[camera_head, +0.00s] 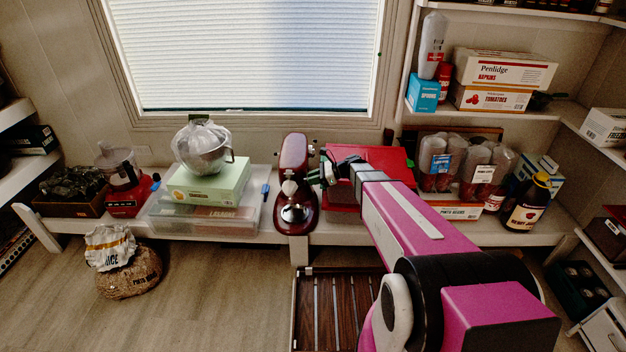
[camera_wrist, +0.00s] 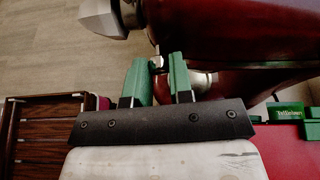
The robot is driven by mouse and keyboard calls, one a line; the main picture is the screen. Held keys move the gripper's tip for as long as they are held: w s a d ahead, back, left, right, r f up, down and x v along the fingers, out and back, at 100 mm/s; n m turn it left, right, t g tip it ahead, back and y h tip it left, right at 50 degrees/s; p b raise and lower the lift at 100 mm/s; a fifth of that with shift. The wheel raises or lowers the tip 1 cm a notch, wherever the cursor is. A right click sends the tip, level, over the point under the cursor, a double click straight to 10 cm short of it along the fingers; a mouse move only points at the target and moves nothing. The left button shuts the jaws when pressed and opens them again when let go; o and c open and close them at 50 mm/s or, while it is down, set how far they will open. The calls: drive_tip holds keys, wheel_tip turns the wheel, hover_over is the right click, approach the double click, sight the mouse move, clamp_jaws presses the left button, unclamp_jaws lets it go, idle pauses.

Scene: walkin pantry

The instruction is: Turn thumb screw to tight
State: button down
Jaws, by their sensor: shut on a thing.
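The thumb screw (camera_wrist: 157,64) is a small metal piece at the mixer's side, between my green fingertips. My gripper (camera_wrist: 160,68) is shut on it, with a finger on either side. In the head view my gripper (camera_head: 318,178) is small and dark at the mixer's right side, and the screw cannot be made out there.
A red box (camera_head: 385,158) stands just right of the mixer, close to my arm. A slatted wooden rack (camera_head: 335,310) is on the floor in front.

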drive_tip(key=shift+s, duration=0.1)
idle(0.3)
drive_tip(key=c, duration=1)
unclamp_jaws()
drive_tip(key=v, duration=1.1)
drive_tip(key=shift+a, duration=0.1)
